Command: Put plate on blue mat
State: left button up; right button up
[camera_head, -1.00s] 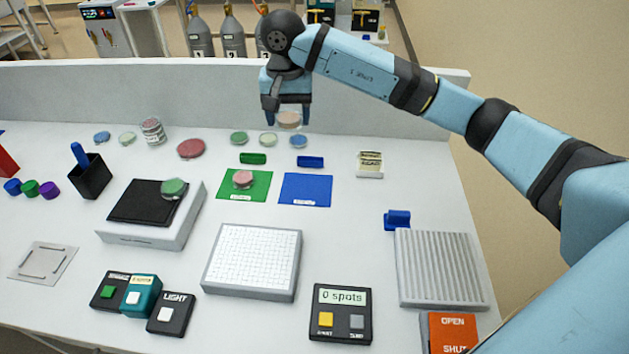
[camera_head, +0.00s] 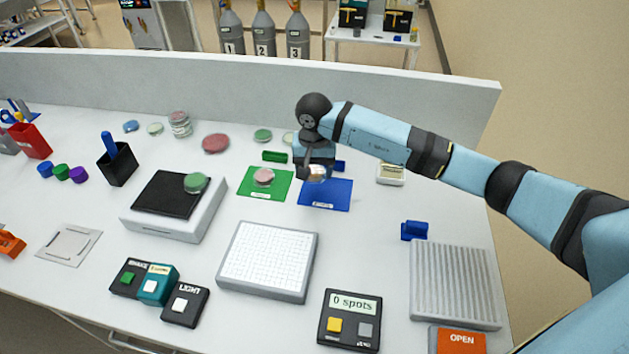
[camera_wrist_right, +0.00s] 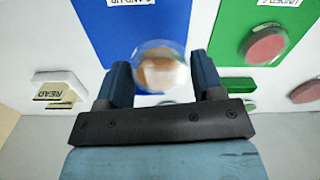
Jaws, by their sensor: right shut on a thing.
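My right gripper (camera_head: 316,174) is shut on a clear round plate with an orange-tan fill (camera_head: 318,173). It holds the plate above the far-left part of the blue mat (camera_head: 329,196). In the right wrist view the plate (camera_wrist_right: 159,70) sits between the two fingertips of the right gripper (camera_wrist_right: 161,80), with the blue mat (camera_wrist_right: 120,35) behind it. The gap between plate and mat is hard to judge. The left gripper does not show in the head view.
A green mat (camera_head: 252,190) with a pink plate (camera_head: 263,176) on it lies just left of the blue mat. A blue block (camera_head: 340,166) and a green block (camera_head: 275,156) stand behind the mats. A small labelled box (camera_head: 390,174) is to the right. Other plates lie along the back.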

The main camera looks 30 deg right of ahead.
aim_at(314, 191)
jog(key=shift+f, duration=2.4)
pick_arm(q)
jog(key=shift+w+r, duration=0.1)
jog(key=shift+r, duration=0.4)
pick_arm(e)
jog(key=shift+f, duration=0.15)
jog(key=o, duration=1)
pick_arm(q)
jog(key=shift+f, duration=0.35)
